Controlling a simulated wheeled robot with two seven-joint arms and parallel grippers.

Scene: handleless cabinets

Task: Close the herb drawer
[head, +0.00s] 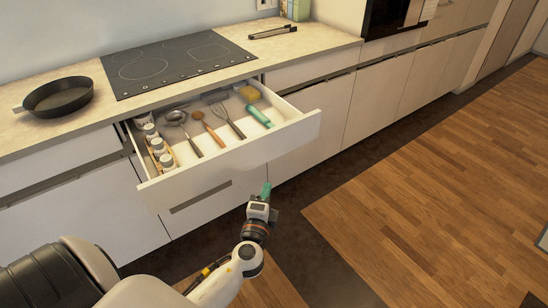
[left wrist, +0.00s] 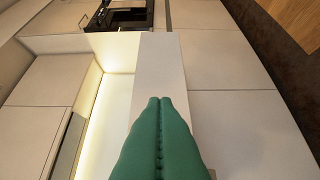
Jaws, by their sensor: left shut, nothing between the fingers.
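The herb drawer (head: 240,155) stands pulled out from the cabinet under the cooktop, with its white front panel facing me. A wooden rack of small spice jars (head: 160,150) lies along its left side, with several utensils beside it. My left gripper (head: 266,189) is in front of the drawer, low and near the right part of its front. Its green fingers are shut together and hold nothing. The shut fingers (left wrist: 160,105) also show in the left wrist view, with a white panel beyond them. I cannot tell whether they touch the drawer. My right gripper is not in view.
The countertop (head: 60,130) above holds a black pan (head: 58,97), a black cooktop (head: 175,63) and dark tongs (head: 272,32). Closed handleless cabinets (head: 370,100) run to the right. The wooden floor (head: 430,190) at right is clear.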

